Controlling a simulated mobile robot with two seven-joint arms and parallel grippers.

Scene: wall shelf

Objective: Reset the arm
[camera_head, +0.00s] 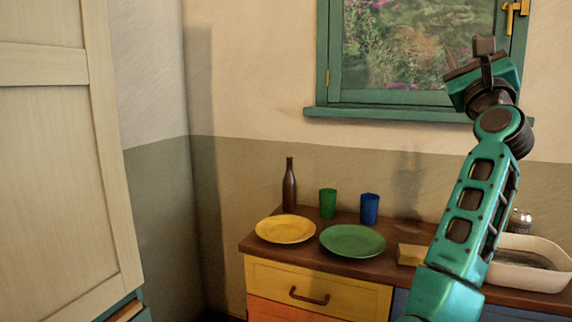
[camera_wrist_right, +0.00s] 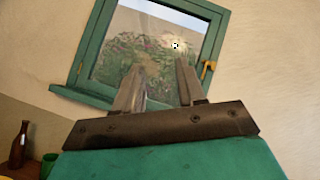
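My right arm, teal with dark joints, rises from the lower right of the head view. Its gripper (camera_head: 484,47) is raised high in front of the window's right side. In the right wrist view the two fingers of this gripper (camera_wrist_right: 159,78) stand apart with nothing between them, and the window shows through the gap. The gripper is open and empty. My left gripper and left arm are in neither view.
A green-framed window (camera_head: 417,112) is behind the gripper. Below, a wooden counter (camera_head: 262,245) carries a yellow plate (camera_head: 285,229), green plate (camera_head: 352,241), brown bottle (camera_head: 289,187), green cup (camera_head: 327,204), blue cup (camera_head: 369,208) and white basin (camera_head: 528,277). A pale cabinet (camera_head: 60,160) fills the left.

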